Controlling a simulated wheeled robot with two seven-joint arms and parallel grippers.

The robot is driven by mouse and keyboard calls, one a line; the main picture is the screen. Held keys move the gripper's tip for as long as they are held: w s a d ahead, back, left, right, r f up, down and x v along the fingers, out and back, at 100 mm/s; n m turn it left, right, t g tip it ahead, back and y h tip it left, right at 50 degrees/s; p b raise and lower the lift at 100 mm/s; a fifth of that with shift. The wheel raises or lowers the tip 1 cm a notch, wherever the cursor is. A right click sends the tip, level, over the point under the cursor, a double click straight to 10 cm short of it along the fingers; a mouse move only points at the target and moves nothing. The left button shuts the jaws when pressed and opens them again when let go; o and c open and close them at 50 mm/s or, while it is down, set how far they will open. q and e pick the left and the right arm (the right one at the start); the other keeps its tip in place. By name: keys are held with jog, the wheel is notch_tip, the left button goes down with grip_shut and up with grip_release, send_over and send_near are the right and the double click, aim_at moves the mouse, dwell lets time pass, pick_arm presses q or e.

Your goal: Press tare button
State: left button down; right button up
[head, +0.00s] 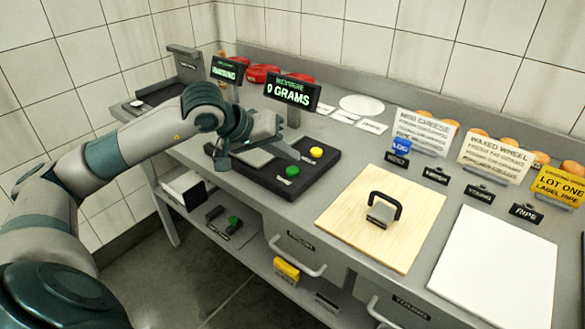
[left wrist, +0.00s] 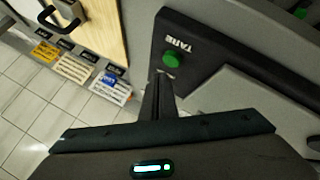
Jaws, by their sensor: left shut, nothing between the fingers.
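The scale (head: 262,182) is a dark platform with a pale plate; its raised display (head: 291,91) reads "0 GRAMS". A green button (head: 292,171) and a yellow button (head: 316,152) sit on its right end. In the left wrist view, the green button (left wrist: 172,60) has the word TARE beside it. My left gripper (head: 304,158) is shut and empty, over the scale's right part. In the left wrist view, its fingertips (left wrist: 160,76) lie just beside the green button in the picture; I cannot tell their height above it. My right gripper is not in view.
A wooden board (head: 342,226) with a black-handled tool (head: 382,210) lies to the right of the scale. A white board (head: 495,265) lies farther right. Label signs (head: 497,158) and a white plate (head: 361,105) stand along the back. Another display (head: 227,70) stands behind my arm.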

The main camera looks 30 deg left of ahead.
aim_at(288, 172)
pick_arm(q)
jog(key=shift+r+p, duration=0.9)
jog(key=shift+r, duration=1.3)
